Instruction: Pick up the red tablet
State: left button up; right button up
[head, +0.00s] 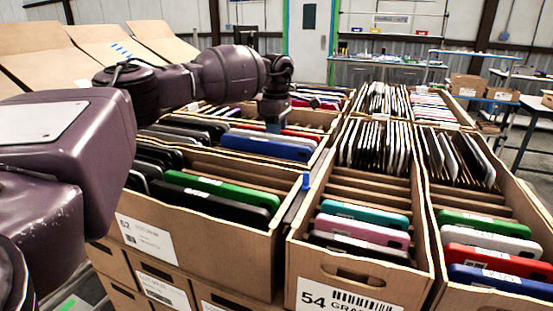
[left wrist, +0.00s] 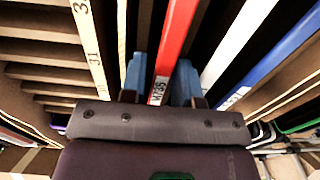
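The red tablet (left wrist: 177,32) stands on edge in a carton slot, with a white label at its near end. My left gripper (left wrist: 161,82) has its two blue fingers on either side of this end, with narrow gaps; no firm contact shows. In the head view my left gripper (head: 273,126) points down into the middle carton, and a red edge (head: 302,134) shows behind a blue tablet (head: 266,146). Another red tablet (head: 495,261) lies in the right front carton. My right gripper is not in view.
Neighbouring slots hold a white tablet (left wrist: 238,40) and a blue one (left wrist: 272,60) close by. Carton walls and dividers (head: 362,190) surround the area. A green tablet (head: 222,189) lies in the carton nearer me. Empty slots show at left in the wrist view.

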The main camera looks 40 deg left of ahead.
pick_arm(q)
jog(key=shift+c, duration=0.4)
grip_shut()
